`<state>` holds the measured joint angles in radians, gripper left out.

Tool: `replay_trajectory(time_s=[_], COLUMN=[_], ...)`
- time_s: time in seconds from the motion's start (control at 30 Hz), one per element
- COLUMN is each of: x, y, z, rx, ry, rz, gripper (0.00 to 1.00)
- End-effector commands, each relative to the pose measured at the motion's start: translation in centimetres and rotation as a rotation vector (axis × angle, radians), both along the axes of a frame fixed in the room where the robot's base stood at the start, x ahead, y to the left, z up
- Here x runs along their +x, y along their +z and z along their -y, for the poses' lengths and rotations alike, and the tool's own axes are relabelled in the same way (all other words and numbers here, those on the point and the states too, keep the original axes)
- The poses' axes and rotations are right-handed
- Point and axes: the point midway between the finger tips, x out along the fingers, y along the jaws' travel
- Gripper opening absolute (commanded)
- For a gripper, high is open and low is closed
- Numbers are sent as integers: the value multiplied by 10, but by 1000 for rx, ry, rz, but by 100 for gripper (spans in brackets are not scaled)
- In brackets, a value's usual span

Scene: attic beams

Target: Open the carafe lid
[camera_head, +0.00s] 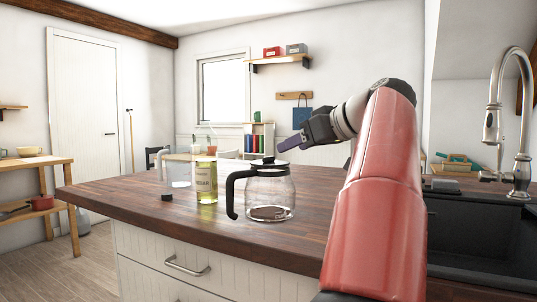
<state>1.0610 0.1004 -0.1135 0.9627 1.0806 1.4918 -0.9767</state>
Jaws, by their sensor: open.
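A glass carafe (270,194) with a black handle stands upright on the dark wooden counter, left of my arm. Its black handle (234,192) points left. The black carafe lid (268,166) sits on top and looks closed, with a small raised part at its middle. My gripper (281,148) is up to the right of the lid and slightly above it in the picture, its fingers pointing left. It is open and nothing shows between its fingers. Whether it touches the lid cannot be told, but it looks apart from it.
A bottle of yellow liquid (206,181) and a clear container (178,173) stand left of the carafe. A small black object (167,197) lies near them. The sink (480,235) and faucet (522,120) are at right. The counter's front left (130,196) is clear.

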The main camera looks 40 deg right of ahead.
Motion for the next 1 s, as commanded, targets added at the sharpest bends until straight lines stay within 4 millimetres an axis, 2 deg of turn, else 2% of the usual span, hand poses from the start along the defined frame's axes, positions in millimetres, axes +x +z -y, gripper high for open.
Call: replay_trajectory(time_s=[0.2,0.4,0.77,0.87,1.0], x=[33,57,65,64,65], y=[-14,-24,-27,-27,-27], z=[-4,-5,-5,-5,-5], rx=[3,3,2,2,2], ry=[4,2,0,0,0], rz=[-2,-2,-1,-1,-1], gripper=[55,55,55,45,27])
